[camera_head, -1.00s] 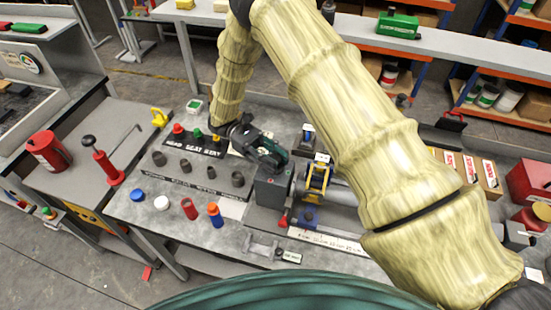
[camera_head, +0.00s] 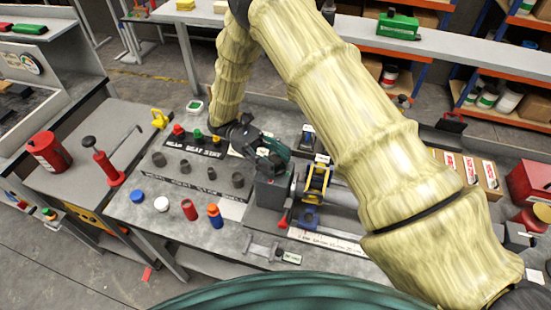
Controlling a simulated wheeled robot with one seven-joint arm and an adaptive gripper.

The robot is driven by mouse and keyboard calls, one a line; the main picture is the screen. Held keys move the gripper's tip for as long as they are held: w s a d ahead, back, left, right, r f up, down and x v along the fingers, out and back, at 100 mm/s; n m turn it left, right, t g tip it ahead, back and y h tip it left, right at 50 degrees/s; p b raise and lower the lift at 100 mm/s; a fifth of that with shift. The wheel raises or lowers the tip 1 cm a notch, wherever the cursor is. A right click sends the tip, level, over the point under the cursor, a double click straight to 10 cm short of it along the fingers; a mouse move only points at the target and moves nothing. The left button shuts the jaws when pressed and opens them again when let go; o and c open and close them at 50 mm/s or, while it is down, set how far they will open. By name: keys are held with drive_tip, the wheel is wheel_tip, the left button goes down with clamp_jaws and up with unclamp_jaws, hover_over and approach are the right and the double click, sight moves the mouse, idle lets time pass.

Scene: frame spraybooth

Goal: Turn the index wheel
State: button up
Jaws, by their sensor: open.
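My gripper (camera_head: 276,160), dark with green parts, points down over the top of a grey block-shaped housing (camera_head: 272,192) on the bench. Its fingers are small and partly hidden; it looks open, and contact cannot be told. A yellow and black wheel-like part (camera_head: 319,180) sits just right of the housing, on a grey cylinder (camera_head: 343,194). This may be the index wheel, but I cannot tell for sure. A red-tipped lever (camera_head: 283,221) stands at the housing's front. My arm covers the area to the right of the cylinder.
Left of the housing are a rack of dark sockets (camera_head: 205,172), colored caps, a red cup (camera_head: 189,209) and an orange-and-blue bottle (camera_head: 215,216). A red pump (camera_head: 105,165) stands farther left. Boxes (camera_head: 468,170) lie at the right.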

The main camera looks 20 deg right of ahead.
sight(275, 159)
wheel_tip(275, 159, up, 10)
drive_tip(key=shift+f, duration=0.2)
idle(0.3)
drive_tip(key=shift+d, duration=0.1)
